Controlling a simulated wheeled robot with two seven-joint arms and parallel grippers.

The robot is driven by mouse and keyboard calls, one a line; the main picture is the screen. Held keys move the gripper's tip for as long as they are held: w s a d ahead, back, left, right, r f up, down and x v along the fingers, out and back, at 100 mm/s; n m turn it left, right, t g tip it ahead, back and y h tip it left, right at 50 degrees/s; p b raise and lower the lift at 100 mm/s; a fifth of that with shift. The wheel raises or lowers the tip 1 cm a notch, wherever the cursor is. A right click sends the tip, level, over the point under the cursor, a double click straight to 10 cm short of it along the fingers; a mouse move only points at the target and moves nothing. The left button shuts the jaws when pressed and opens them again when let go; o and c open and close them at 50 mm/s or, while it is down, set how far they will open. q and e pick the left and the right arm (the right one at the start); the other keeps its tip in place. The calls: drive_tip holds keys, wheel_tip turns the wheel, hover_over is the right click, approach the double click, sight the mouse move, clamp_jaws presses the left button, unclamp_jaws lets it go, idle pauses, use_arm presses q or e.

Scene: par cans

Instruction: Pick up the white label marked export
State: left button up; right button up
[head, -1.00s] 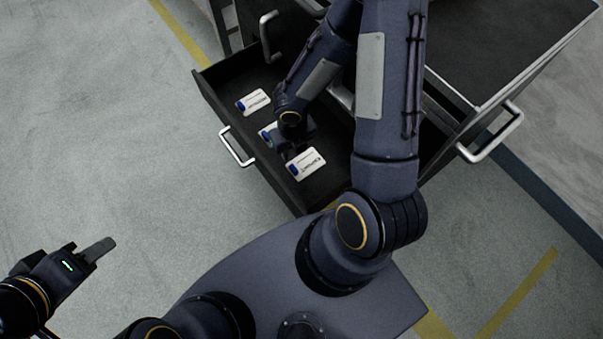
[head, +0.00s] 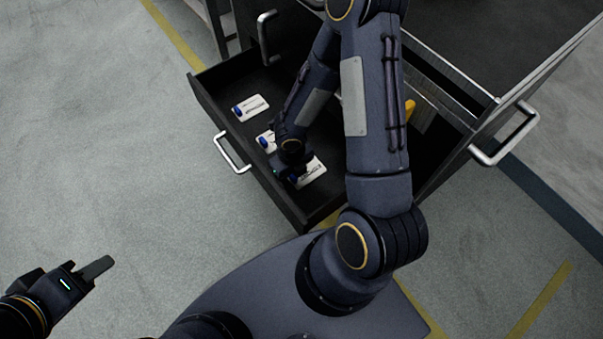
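Three white labels with blue ends lie in the open dark drawer (head: 290,215). The far label (head: 252,108) is fully in view. The middle label (head: 265,140) is partly hidden by my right arm. The near label (head: 312,172) is partly covered by my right gripper (head: 289,175), including its blue end. The print on the labels is too small to read, so I cannot tell which says export. My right gripper points down at the near label; its fingertips are hidden. My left gripper (head: 100,268) is away over the floor at lower left, with one finger clearly visible.
The drawer has a pale bar handle (head: 232,153) on its front. Another handle (head: 505,138) sticks out at the right, and one (head: 268,38) stands behind the drawer. A yellow object (head: 409,108) shows behind my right arm. The floor at left is clear.

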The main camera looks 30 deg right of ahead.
clamp_jaws()
drive_tip(key=shift+r, duration=0.1)
